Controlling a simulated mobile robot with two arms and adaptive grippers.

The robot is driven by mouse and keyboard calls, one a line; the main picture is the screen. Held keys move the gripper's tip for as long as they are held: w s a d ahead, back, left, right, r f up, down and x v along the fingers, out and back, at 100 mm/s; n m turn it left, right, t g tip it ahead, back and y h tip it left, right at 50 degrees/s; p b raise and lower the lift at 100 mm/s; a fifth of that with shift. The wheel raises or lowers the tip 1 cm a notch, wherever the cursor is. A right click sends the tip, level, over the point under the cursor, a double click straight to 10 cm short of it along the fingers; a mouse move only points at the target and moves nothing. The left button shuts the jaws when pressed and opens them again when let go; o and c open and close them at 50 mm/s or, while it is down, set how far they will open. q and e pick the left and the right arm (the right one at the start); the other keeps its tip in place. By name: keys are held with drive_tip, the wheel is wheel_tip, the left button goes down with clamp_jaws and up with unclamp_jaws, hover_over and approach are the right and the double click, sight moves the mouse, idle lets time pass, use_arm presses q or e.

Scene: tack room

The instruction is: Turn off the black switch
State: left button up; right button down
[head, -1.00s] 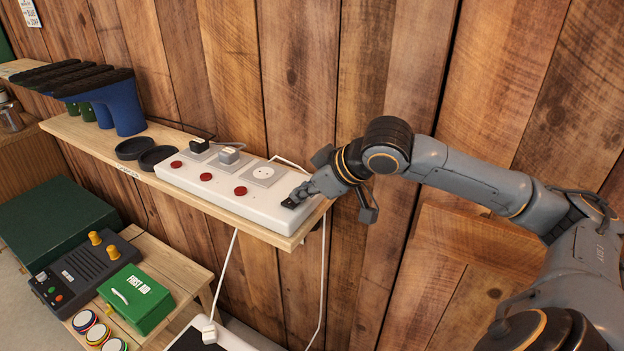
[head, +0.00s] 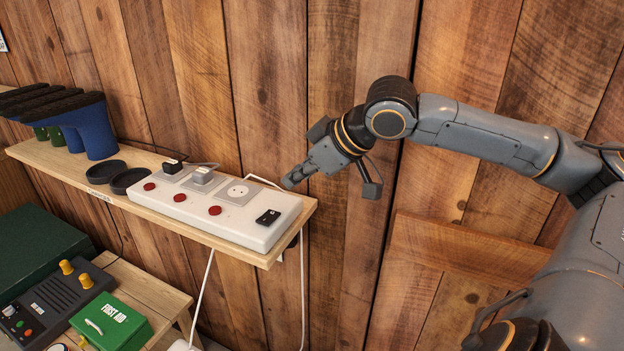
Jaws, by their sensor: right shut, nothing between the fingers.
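The black switch (head: 268,217) is a small black rocker at the right end of the white power strip (head: 228,228), which lies on a wooden wall shelf. It is in full view in the head view; I cannot tell which way its rocker is tilted. My right gripper (head: 290,183) is shut and empty, above and a little to the right of the switch, apart from it. Red round buttons (head: 180,197) and sockets run along the strip, two with plugs in them. My left gripper is not in view.
Two black round dishes (head: 129,181) and several boots (head: 94,130) stand left on the shelf (head: 269,256). Below are a green first aid box (head: 113,322) and a dark control box (head: 55,304). The plank wall is close behind; white cables hang under the shelf.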

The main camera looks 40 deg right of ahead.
use_arm(q)
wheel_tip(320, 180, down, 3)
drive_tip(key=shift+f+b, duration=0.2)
drive_tip(key=shift+b, duration=1)
use_arm(e)
drive_tip(key=v, duration=0.4)
drive_tip(key=shift+d+r, duration=0.1)
drive_tip(key=shift+d, duration=0.2)
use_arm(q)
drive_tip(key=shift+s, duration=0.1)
